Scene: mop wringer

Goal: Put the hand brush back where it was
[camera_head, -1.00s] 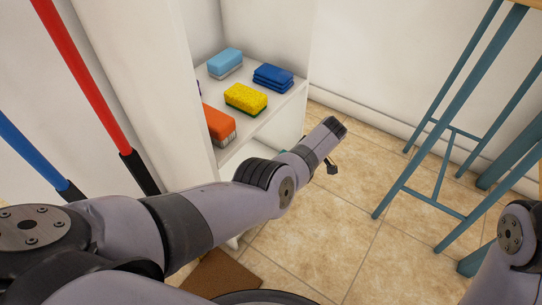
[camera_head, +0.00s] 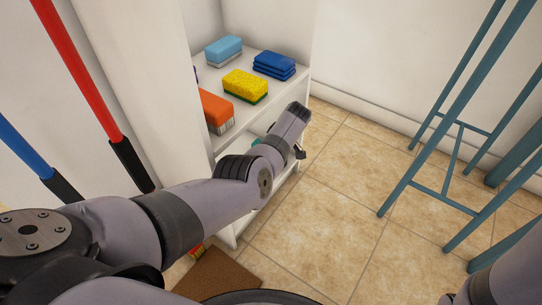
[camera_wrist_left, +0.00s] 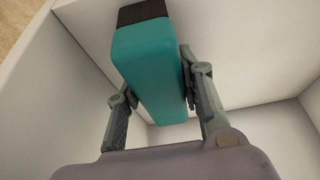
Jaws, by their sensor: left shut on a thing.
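In the left wrist view, the hand brush (camera_wrist_left: 150,65) is a teal block with a dark bristle end at the top of the picture. My left gripper (camera_wrist_left: 157,75) is shut on its sides. White panels surround it there. In the head view, my left arm reaches to the white shelf unit (camera_head: 222,195), beside its front right edge and below the top shelf.
Red (camera_head: 80,75) and blue (camera_head: 25,150) handles lean at left. A teal stool (camera_head: 440,125) stands right; tiled floor between is clear.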

